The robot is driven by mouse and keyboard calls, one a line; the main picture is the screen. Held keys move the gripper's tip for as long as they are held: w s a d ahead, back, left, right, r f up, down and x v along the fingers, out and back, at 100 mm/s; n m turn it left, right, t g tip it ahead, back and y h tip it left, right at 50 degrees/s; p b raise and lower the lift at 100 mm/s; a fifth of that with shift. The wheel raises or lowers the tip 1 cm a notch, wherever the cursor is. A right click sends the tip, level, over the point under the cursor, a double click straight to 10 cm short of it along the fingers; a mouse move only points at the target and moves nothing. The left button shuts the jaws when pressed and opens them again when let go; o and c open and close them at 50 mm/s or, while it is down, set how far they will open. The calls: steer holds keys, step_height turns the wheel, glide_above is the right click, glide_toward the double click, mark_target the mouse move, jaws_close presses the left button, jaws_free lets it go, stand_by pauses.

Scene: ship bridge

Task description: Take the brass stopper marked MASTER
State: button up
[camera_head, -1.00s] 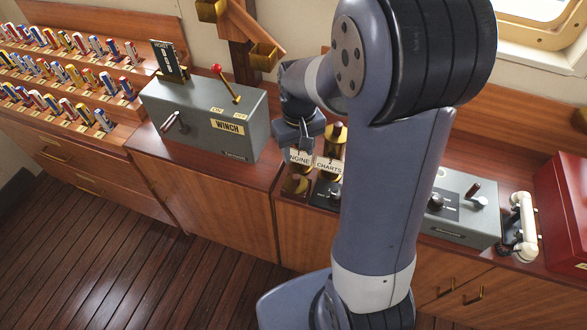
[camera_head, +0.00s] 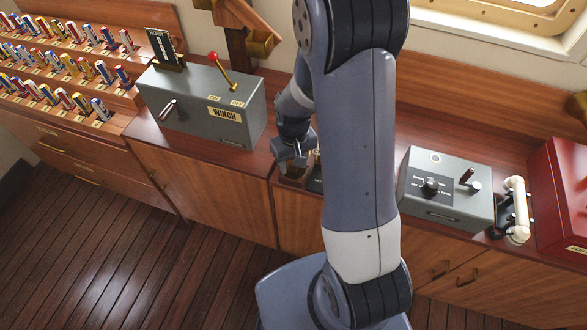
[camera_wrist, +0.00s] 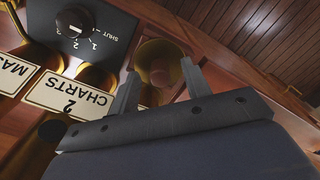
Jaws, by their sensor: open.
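My gripper (camera_wrist: 158,82) is open in the wrist view, its two fingers on either side of a round brass mouth (camera_wrist: 160,50) with a brown inside; whether they touch it I cannot tell. To its left, upside down, are a CHARTS label (camera_wrist: 68,95) with a brass fitting beside it (camera_wrist: 97,76), and a cut-off label beginning MA (camera_wrist: 12,72) near another brass fitting (camera_wrist: 36,50). A brass stopper marked MASTER cannot be made out whole. In the head view my gripper (camera_head: 292,158) is low over the counter, and my arm hides most of the fittings.
A grey WINCH box (camera_head: 195,105) with a red-knobbed lever stands left of my gripper. Right of my arm are a grey control box (camera_head: 448,190), a white handset (camera_head: 516,210) and a red box (camera_head: 562,190). A dark dial panel (camera_wrist: 90,30) lies near the fittings.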

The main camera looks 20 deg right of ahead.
steer(key=shift+c, duration=0.4)
jaws_close()
steer(key=shift+r, duration=0.15)
